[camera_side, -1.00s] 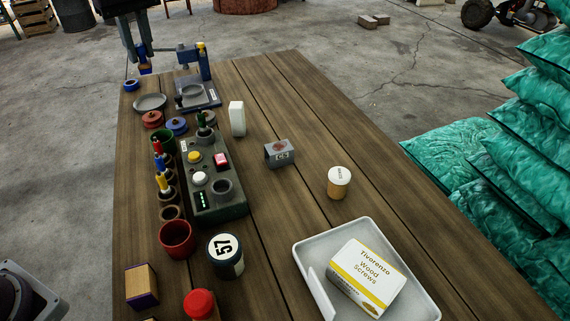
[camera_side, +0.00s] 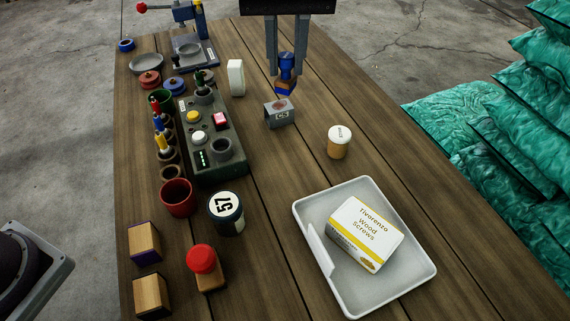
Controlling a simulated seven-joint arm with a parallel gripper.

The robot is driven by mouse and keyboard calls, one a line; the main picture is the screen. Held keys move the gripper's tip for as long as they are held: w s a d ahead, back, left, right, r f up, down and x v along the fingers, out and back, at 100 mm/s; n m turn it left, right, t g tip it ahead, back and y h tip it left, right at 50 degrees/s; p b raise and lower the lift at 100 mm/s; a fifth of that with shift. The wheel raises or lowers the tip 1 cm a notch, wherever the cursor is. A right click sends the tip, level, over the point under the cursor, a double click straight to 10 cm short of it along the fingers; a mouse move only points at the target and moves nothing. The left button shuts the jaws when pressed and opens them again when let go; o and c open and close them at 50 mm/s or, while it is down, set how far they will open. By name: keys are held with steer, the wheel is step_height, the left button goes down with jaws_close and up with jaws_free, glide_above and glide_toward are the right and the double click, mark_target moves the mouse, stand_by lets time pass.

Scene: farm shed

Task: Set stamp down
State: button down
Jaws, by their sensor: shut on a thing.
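My gripper (camera_side: 287,71) is shut on a stamp (camera_side: 287,63) with a blue handle and a brown block at its lower end. It holds the stamp slightly tilted, above and just behind a small grey block (camera_side: 279,116) marked C3, which has a reddish-brown patch on top. The stamp appears apart from the block, though the exact gap is hard to tell. A red-topped wooden piece (camera_side: 203,262) stands at the near left beside two wooden blocks, a rear one (camera_side: 144,243) and a front one (camera_side: 151,296).
Left of the gripper are a white upright block (camera_side: 236,78) and a control box (camera_side: 226,162) with buttons. A white-lidded jar (camera_side: 338,143) stands to the right. A white tray (camera_side: 310,212) holds a screws box. The table's right side is mostly bare.

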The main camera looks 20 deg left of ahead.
step_height(320, 180, down, 20)
stand_by(0.3)
steer(key=shift+f, duration=0.1)
steer(key=c, duration=1.3)
jaws_free()
steer(key=shift+o, duration=0.2)
step_height(320, 180, up, 12)
steer(key=s, duration=0.1)
steer(key=shift+d, duration=0.25)
steer(key=shift+s, duration=0.1)
